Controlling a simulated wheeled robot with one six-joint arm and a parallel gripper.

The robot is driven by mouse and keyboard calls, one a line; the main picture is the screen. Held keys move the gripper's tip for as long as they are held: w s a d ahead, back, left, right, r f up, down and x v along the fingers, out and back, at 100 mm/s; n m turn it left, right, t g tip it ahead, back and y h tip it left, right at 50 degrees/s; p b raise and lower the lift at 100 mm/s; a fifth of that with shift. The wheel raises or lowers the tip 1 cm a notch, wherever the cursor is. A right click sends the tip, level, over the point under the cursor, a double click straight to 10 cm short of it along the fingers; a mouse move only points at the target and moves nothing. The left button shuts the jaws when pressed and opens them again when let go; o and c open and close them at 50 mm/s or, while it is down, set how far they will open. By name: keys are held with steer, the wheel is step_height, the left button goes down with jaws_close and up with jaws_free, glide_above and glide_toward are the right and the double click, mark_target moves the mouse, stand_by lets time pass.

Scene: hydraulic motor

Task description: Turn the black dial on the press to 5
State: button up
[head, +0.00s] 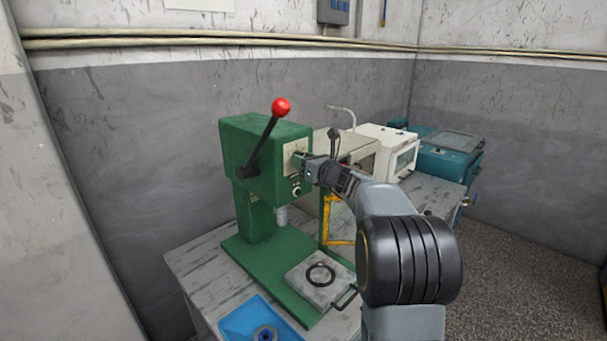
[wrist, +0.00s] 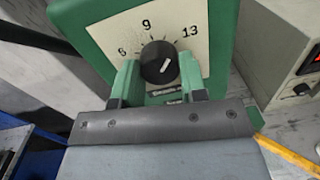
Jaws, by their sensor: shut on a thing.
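The green press (head: 262,150) stands on the bench, with a red-balled lever (head: 281,107) on its side. In the wrist view, the black dial (wrist: 159,60) sits on a cream scale plate (wrist: 190,20) marked with what look like 6, 9 and 13. The dial has a white line slanting from lower left to upper right. My gripper (wrist: 158,80) is shut on the dial, one green finger on each side of it. In the head view, my gripper (head: 308,170) is at the press's front face and hides the dial.
A round knob (head: 297,191) is lower on the press face. The press base carries a metal plate (head: 318,278) with a black ring. A blue tray (head: 258,322) lies in front. Beige, white and teal machines stand to the right, with a yellow frame (head: 340,242) near my arm.

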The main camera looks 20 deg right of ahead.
steer(key=n+b, duration=0.9)
steer(key=n, duration=0.1)
steer(key=n+y+b, duration=0.1)
steer(key=n+b, duration=0.8)
steer(key=n, duration=0.1)
steer(key=shift+w+d+n+y, duration=0.1)
steer(key=shift+d+n+y, duration=0.1)
steer(key=shift+n+y, duration=0.15)
steer(key=shift+r+n, duration=0.1)
steer(key=shift+n, duration=0.25)
steer(key=o, duration=0.9)
steer(key=b+v, duration=0.3)
steer(key=v, duration=1)
steer(key=shift+s+d+r, duration=0.15)
steer(key=shift+s+d, duration=0.05)
steer(key=shift+s, duration=0.2)
